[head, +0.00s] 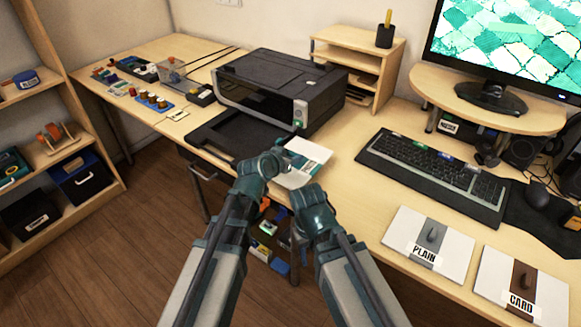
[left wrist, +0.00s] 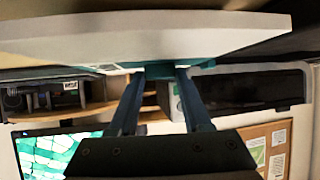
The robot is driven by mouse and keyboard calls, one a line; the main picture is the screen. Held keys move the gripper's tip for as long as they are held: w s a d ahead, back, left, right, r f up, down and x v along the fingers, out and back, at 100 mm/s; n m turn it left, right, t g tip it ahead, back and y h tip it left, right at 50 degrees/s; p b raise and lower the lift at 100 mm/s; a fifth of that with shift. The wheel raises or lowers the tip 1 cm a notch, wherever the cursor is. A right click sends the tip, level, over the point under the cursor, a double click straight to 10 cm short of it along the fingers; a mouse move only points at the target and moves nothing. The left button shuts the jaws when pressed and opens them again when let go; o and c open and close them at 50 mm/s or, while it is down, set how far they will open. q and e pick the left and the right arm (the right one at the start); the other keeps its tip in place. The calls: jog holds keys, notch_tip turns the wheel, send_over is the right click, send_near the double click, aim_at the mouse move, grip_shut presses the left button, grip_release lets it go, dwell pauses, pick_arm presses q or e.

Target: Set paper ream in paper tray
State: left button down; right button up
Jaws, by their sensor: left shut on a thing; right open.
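A white paper ream (head: 308,153) with a teal band is at the desk's front edge, just right of the printer's tray. My left gripper (head: 280,163) is at its near left side. In the left wrist view the ream (left wrist: 130,38) spans the top as a pale slab, and my left gripper (left wrist: 160,74) is shut on its teal part. The black paper tray (head: 213,143) juts from the front of the printer (head: 285,92) and looks empty. My right gripper (head: 315,196) is open, near the ream's lower edge; its fingertips are hard to make out.
A PLAIN ream (head: 430,243) and a CARD ream (head: 521,287) lie at the desk's front right. A keyboard (head: 435,175) is behind them. Small servo parts (head: 153,100) lie left of the printer.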

pick_arm(q)
jog(key=shift+f+b, duration=0.65)
jog(key=shift+f, duration=0.55)
pick_arm(e)
jog(key=shift+f, duration=1.2)
jog(key=shift+f, duration=0.1)
pick_arm(q)
jog(key=shift+f, duration=0.25)
jog(key=shift+c, duration=1.7)
grip_release()
jog(key=shift+r, duration=0.1)
